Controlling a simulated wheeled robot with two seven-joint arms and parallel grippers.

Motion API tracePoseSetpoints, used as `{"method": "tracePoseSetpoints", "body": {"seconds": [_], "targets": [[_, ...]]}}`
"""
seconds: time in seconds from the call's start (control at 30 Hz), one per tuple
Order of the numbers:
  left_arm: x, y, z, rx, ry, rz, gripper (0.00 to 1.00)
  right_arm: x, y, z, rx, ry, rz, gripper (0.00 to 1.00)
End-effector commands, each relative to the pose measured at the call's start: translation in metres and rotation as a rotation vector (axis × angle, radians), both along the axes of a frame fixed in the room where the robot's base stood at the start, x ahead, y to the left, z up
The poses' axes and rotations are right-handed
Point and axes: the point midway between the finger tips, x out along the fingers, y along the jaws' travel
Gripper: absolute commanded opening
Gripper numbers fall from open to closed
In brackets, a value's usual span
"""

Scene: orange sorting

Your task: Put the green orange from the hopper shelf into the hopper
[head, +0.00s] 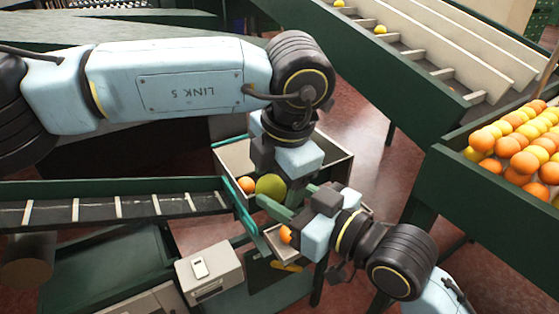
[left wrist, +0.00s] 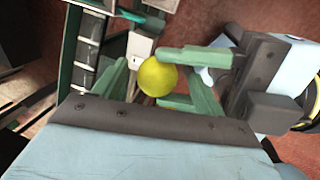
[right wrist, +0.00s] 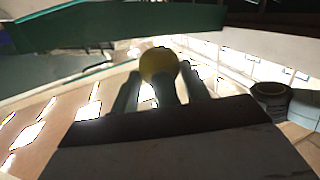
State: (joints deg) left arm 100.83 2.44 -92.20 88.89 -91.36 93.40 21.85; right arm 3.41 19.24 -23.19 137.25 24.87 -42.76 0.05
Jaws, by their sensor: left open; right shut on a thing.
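The green orange (head: 270,186), yellow-green and round, is held in the air by my right gripper (head: 276,207), which is shut on it. It also shows in the left wrist view (left wrist: 157,76) and in the right wrist view (right wrist: 158,64). My left gripper (head: 284,188) is open above it, with its fingers on either side of the fruit in the left wrist view; I cannot tell whether they touch it. The hopper (head: 335,172) seems to be the pale-walled bin below, partly hidden by my grippers. A small tray, perhaps the hopper shelf (head: 270,237), sits in front.
An orange fruit (head: 246,184) shows inside the bin, and another (head: 286,234) in the small tray. A conveyor (head: 110,207) comes in from the left. A box with a white device (head: 200,267) stands below it. A full fruit crate (head: 470,155) stands at right.

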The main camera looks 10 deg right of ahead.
Motion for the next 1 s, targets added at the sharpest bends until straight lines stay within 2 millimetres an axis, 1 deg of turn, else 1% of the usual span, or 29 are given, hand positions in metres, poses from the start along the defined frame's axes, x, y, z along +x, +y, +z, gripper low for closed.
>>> {"method": "tracePoseSetpoints", "body": {"seconds": [0.13, 0.37, 0.4, 0.77, 0.8, 0.97, 1.0], "targets": [[0.0012, 0.001, -0.0073, 0.001, 0.001, -0.001, 0.71, 0.0, 0.0, 0.0003, 0.001, -0.001, 0.0, 0.19], [0.0014, 0.001, -0.0078, 0.001, 0.001, -0.001, 0.71, 0.0, 0.0, 0.0004, 0.001, -0.001, 0.0, 0.19], [0.0015, 0.0011, -0.0077, 0.001, 0.001, -0.001, 0.7, 0.0, 0.0, 0.0003, 0.001, -0.001, 0.0, 0.19], [0.0008, 0.0005, -0.0076, 0.0, 0.002, -0.002, 0.23, 0.0001, -0.0001, 0.0003, 0.001, -0.001, 0.0, 0.19], [0.0007, 0.0003, -0.0074, 0.0, 0.002, -0.002, 0.18, 0.0002, -0.0001, 0.0003, 0.001, -0.001, 0.0, 0.49], [0.001, 0.0006, -0.0074, 0.0, 0.001, -0.002, 0.18, 0.0002, -0.0001, 0.0002, 0.001, -0.001, 0.0, 0.7], [0.0011, 0.0006, -0.0074, 0.0, 0.001, -0.002, 0.18, 0.0002, -0.0001, 0.0002, 0.001, -0.001, 0.0, 0.71]]}}
